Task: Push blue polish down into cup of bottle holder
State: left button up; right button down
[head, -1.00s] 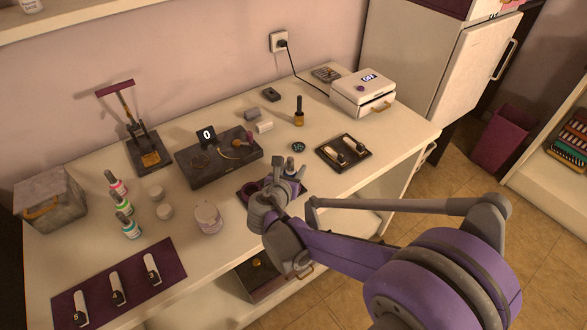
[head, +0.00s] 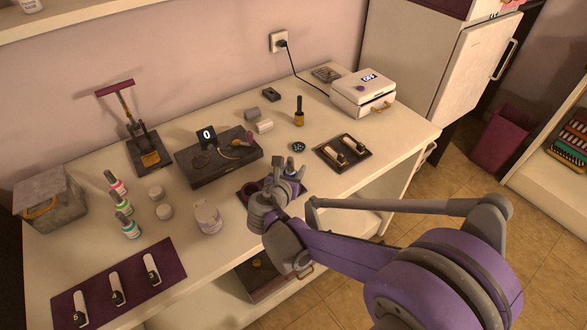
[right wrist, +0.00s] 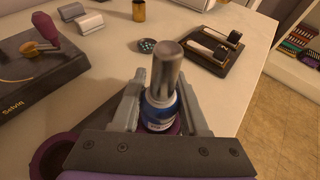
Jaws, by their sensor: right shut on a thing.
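My right gripper (right wrist: 162,108) is shut on the blue polish (right wrist: 158,110), an upright bottle with a blue body and a grey cap. In the head view the right gripper (head: 284,178) hides most of the blue polish (head: 290,166). The purple bottle holder (right wrist: 62,150) lies under and beside the gripper. Its cup around the bottle's base is mostly hidden, so I cannot tell how deep the bottle sits. In the head view a bit of the bottle holder (head: 246,189) shows left of the gripper. My left gripper is not in view.
A dark station (head: 218,160) with a "0" display stands behind the holder. A dark tray (head: 343,162) with white-and-black pieces lies to the right. A pale jar (head: 207,217), several polish bottles (head: 123,206) and a purple mat (head: 135,270) are on the left. The table's front edge is close.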

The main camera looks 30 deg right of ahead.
jog(key=shift+f+b, duration=0.6)
jog(key=shift+f, duration=0.25)
jog(key=shift+c, duration=1.8)
grip_release()
jog(key=p+v, duration=0.1)
jog(key=v, duration=0.9)
jog(key=shift+s+a+r+p, duration=0.25)
jog(key=shift+r+p, duration=0.05)
jog(key=shift+p, duration=0.05)
